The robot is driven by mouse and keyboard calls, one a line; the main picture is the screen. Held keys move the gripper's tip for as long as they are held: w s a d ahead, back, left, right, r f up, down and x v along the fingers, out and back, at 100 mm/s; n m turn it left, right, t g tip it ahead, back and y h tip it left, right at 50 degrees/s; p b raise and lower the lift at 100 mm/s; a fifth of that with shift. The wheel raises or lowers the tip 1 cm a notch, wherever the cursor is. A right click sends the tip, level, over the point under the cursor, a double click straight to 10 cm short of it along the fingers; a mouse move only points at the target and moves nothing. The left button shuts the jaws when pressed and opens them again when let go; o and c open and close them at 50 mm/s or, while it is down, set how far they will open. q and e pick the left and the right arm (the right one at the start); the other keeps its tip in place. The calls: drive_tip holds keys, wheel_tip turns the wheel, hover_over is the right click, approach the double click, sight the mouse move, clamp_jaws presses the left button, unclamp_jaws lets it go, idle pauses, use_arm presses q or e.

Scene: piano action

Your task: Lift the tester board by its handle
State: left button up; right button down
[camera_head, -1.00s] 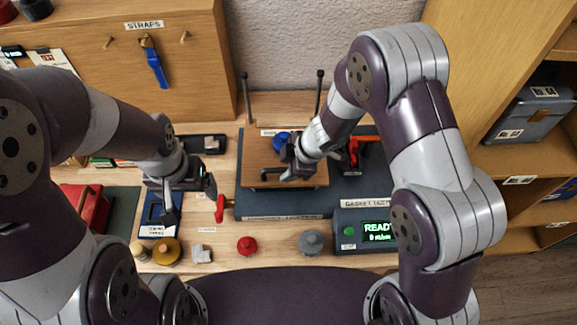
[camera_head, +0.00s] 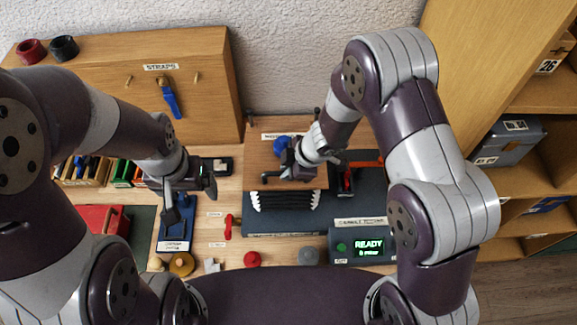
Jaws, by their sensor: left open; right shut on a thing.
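The tester board (camera_head: 262,152) is a wooden panel above a dark blue-grey tester base (camera_head: 285,224). Black bellows with white edges (camera_head: 285,200) show below its front edge, so the board stands raised above the base. A dark bar handle (camera_head: 268,178) runs along the board's front. My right gripper (camera_head: 287,174) is shut on this handle; the arm hides part of the handle and board. My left gripper (camera_head: 190,206) is open and empty, left of the tester above a blue tray (camera_head: 173,236).
A gasket tester box (camera_head: 345,243) with a green READY display stands front right. A red and black clamp (camera_head: 346,180) sits right of the board. Red (camera_head: 252,259) and grey (camera_head: 309,256) knobs lie in front. A strap cabinet (camera_head: 120,95) stands behind left, shelves (camera_head: 540,190) at right.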

wheel_tip(320, 180, up, 2)
drive_tip(key=shift+r+p, duration=0.1)
drive_tip(key=shift+p, duration=0.4)
use_arm(q)
wheel_tip(320, 180, up, 2)
drive_tip(key=shift+r, duration=0.1)
use_arm(e)
drive_tip(key=c, duration=1.1)
unclamp_jaws()
use_arm(q)
wheel_tip(320, 180, up, 4)
drive_tip(key=p, duration=0.4)
use_arm(e)
drive_tip(key=v, duration=1.2)
drive_tip(key=shift+r, duration=0.2)
drive_tip(key=shift+d, duration=0.1)
